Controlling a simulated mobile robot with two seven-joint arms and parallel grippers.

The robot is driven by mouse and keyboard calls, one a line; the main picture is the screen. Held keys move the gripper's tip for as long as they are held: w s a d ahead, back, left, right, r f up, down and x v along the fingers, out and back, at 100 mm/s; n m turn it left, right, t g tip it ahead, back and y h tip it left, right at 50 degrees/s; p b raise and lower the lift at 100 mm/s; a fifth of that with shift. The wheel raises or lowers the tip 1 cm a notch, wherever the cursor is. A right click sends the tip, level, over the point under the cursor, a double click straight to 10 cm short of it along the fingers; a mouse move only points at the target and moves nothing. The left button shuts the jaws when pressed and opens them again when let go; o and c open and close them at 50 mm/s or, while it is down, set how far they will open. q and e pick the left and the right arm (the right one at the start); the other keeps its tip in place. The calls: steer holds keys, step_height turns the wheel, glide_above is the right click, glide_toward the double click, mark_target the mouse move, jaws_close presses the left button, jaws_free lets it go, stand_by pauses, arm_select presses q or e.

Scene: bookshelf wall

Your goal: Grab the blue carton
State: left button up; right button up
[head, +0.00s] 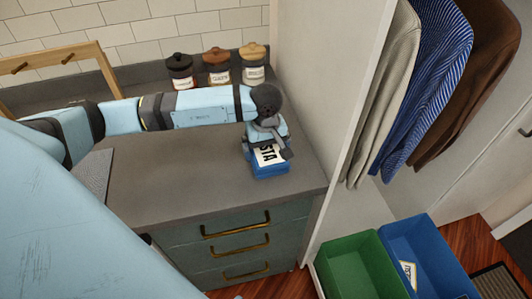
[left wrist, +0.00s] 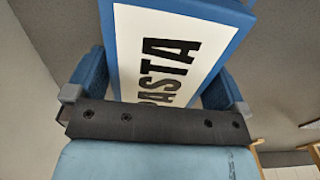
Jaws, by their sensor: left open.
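The blue carton (head: 271,171) has a white label with "PASTA" in dark letters and stands on the grey counter (head: 180,190) near its right end. My left gripper (head: 270,142) is over the carton from above, with its arm reaching in from the left. In the left wrist view the carton (left wrist: 188,12) fills the space between the two fingers of my left gripper (left wrist: 155,85). The fingers are open, one on each side of it. I cannot tell whether either finger touches it. My right gripper is not in view.
Several jars stand along the back wall, among them a dark-lidded one (head: 180,72). A white panel (head: 335,90) rises right of the counter. Hanging clothes (head: 425,90), a green bin (head: 355,265) and a blue bin (head: 428,255) are beyond it.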

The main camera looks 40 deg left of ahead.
arm_select(q)
steer(key=c, duration=0.6)
steer(key=shift+c, duration=0.2)
